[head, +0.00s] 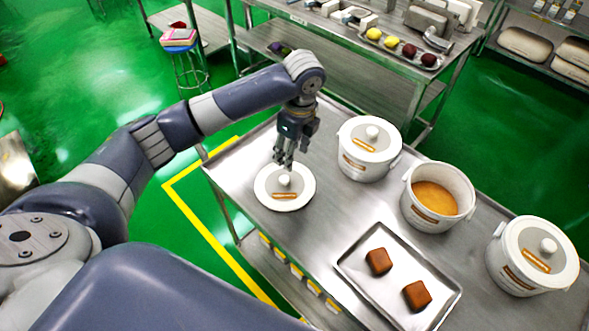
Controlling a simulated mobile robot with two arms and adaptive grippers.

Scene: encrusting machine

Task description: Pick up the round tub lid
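The round tub lid (267,194) is white with a round knob and an orange label, and lies flat on the steel table near its left edge. My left gripper (284,164) points down just above the lid's knob. Its fingers look parted, with nothing seen between them; whether a fingertip touches the knob is hard to tell. An open white tub (418,207) with orange-brown filling stands to the right, without a lid. My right gripper is not in view.
Two lidded white tubs (364,168) (507,268) stand on either side of the open tub. A metal tray (366,290) with two brown blocks lies at the front of the steel table (330,215). Another table (330,45) with coloured balls stands behind.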

